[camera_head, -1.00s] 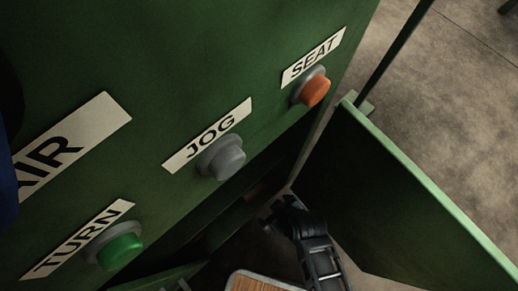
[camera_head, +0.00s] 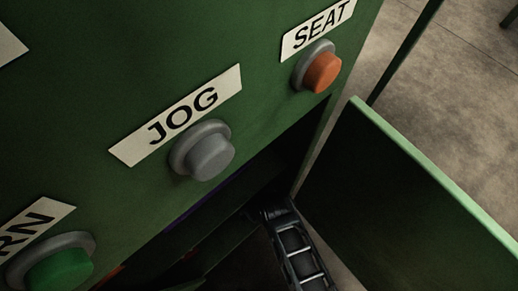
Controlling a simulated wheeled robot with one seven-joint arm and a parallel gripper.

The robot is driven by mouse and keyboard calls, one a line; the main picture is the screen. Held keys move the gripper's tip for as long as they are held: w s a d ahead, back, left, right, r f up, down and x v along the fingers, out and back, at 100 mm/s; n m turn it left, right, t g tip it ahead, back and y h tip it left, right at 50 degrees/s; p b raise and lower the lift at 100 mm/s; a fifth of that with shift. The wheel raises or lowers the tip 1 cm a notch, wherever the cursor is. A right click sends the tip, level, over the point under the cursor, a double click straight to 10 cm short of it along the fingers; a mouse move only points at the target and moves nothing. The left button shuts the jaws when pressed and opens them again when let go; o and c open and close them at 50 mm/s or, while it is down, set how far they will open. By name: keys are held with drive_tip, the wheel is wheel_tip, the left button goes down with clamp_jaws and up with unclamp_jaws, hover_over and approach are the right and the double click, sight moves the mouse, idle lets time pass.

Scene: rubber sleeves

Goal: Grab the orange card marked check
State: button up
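No card with the word check can be read in view. A small orange-red patch (camera_head: 108,277) shows low at the left, beside the green button, too little of it to tell what it is. A black jointed part, which looks like the end of my arm with my gripper (camera_head: 268,215), reaches up from the bottom edge to the dark opening under the panel. Its fingers are lost in the shadow, and I cannot see whether they hold anything.
A green panel (camera_head: 100,90) carries a grey button (camera_head: 207,152) labelled JOG, an orange button (camera_head: 322,72) labelled SEAT and a green button (camera_head: 58,272) with a partly cut-off label. A green plate (camera_head: 390,200) stands at the right. Bare floor (camera_head: 460,90) lies beyond it.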

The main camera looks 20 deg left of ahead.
drive_tip(key=shift+s+d+f, duration=0.2)
drive_tip(key=shift+s+f, duration=0.05)
drive_tip(key=shift+f, duration=0.25)
drive_tip(key=shift+s+d+f, duration=0.15)
drive_tip(key=shift+s+f, duration=0.1)
drive_tip(key=shift+f, duration=0.25)
drive_tip(key=shift+c, duration=0.6)
drive_tip(key=shift+d+f, duration=0.1)
drive_tip(key=c, duration=0.7)
drive_tip(key=shift+o, duration=0.2)
drive_tip(key=shift+r+p, duration=0.4)
drive_tip(key=shift+r, duration=0.15)
drive_tip(key=shift+c, duration=0.6)
drive_tip(key=r, duration=0.1)
drive_tip(key=r+p, duration=0.2)
drive_tip(key=shift+s+a+r, duration=0.1)
drive_tip(key=shift+s+a, duration=0.1)
drive_tip(key=shift+a, duration=0.05)
clamp_jaws()
drive_tip(key=s+d+p, duration=0.2)
drive_tip(key=s+d, duration=0.2)
drive_tip(key=d, duration=0.3)
drive_tip(key=s+d+p, duration=0.3)
drive_tip(key=s+d, duration=0.1)
drive_tip(key=d, duration=0.4)
drive_tip(key=shift+s, duration=0.2)
drive_tip(key=shift+d, duration=0.1)
